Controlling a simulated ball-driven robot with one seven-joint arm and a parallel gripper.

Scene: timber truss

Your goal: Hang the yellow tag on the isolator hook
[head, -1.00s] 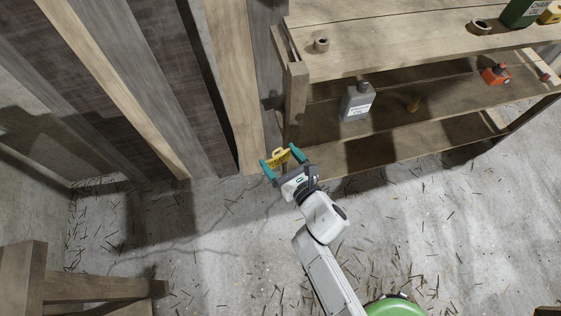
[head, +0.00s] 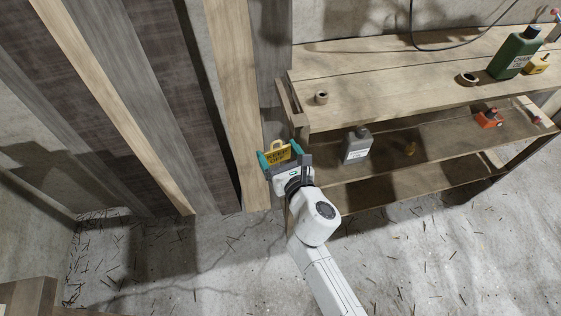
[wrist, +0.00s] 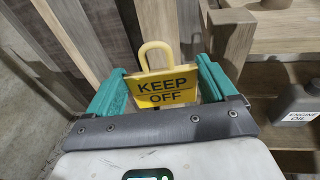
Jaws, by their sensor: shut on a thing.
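The yellow tag (head: 278,154) reads "KEEP OFF" and has a loop at its top. My gripper (head: 280,156) is shut on it, with one teal finger at each side edge. In the wrist view the tag (wrist: 165,87) sits between the fingers (wrist: 168,88), with its loop pointing up and away from the gripper. The tag is held in front of the timber wall, just left of the shelf unit's end. I cannot make out the isolator hook in either view.
A wooden shelf unit (head: 420,80) stands to the right, with a grey oil bottle (head: 357,145) near my gripper on its middle shelf. A tape roll (head: 321,97) lies on the top shelf. Timber wall boards (head: 232,100) rise behind on the left. The straw-strewn floor (head: 190,260) is open.

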